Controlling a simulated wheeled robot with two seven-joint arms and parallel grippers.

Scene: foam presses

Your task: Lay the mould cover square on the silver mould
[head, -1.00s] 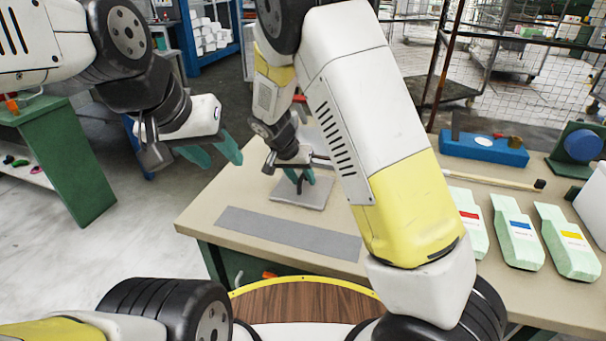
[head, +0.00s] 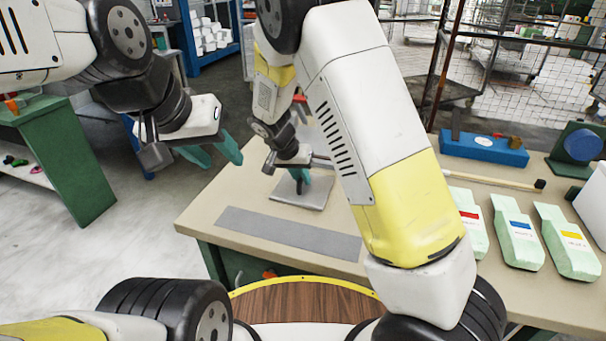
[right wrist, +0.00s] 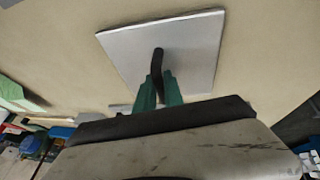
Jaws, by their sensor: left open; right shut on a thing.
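The mould cover (head: 313,196) is a flat, light grey square plate with a dark upright handle. My right gripper (head: 300,178) is shut on that handle. In the right wrist view the cover (right wrist: 195,50) shows from above, with the green fingers (right wrist: 159,90) on its handle. I cannot tell whether the cover touches the bench or hangs just above it. A grey piece (head: 312,136) behind my right gripper is partly hidden by my arm; I cannot tell whether it is the silver mould. My left gripper (head: 215,152) is open and empty, left of the bench.
A grey flat strip (head: 290,234) lies along the near edge of the bench (head: 225,190). Several pale green packs (head: 517,235), a blue box (head: 483,149) and a long stick (head: 500,180) lie on the right. My right arm hides the middle of the bench.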

